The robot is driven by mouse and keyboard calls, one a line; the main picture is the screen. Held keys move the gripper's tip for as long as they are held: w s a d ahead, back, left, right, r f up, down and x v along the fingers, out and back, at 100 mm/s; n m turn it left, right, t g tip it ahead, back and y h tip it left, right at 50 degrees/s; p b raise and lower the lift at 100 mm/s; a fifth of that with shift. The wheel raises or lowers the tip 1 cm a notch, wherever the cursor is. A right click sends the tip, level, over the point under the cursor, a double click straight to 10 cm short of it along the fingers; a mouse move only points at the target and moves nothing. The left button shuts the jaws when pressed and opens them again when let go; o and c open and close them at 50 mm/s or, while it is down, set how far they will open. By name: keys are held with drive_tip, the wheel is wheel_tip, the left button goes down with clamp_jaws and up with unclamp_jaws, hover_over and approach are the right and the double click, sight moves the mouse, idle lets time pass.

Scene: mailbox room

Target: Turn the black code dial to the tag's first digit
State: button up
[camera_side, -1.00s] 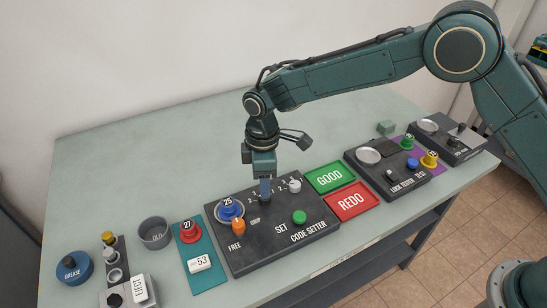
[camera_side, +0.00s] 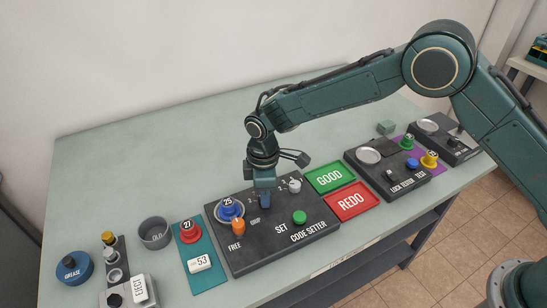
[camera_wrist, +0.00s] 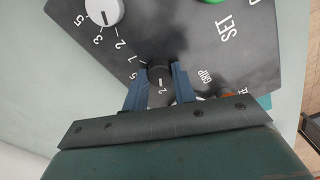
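The black code dial (camera_wrist: 159,75) shows in the wrist view on the dark code setter panel (camera_side: 240,258), with a white mark on its top. My gripper (camera_wrist: 161,78) points down with its two blue fingers apart, one on each side of the dial. I cannot tell whether they touch it. In the side view my gripper (camera_side: 265,203) hides the dial. A white tag (camera_side: 199,263) reading 53 lies on the teal mat (camera_side: 207,282). Printed numbers surround the dial, partly hidden by the fingers.
A white knob (camera_wrist: 104,10) stands close to the dial. The panel also carries an orange lever (camera_side: 238,226), a green button (camera_side: 299,217) and a blue part marked 25 (camera_side: 229,210). The rear table is clear.

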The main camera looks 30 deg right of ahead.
drive_tip(key=shift+m, duration=0.5)
drive_tip(key=shift+c, duration=0.2)
drive_tip(key=m, duration=1.1)
drive_tip(key=shift+m, duration=1.9)
drive_tip(key=o, duration=1)
drive_tip(key=shift+r, duration=0.1)
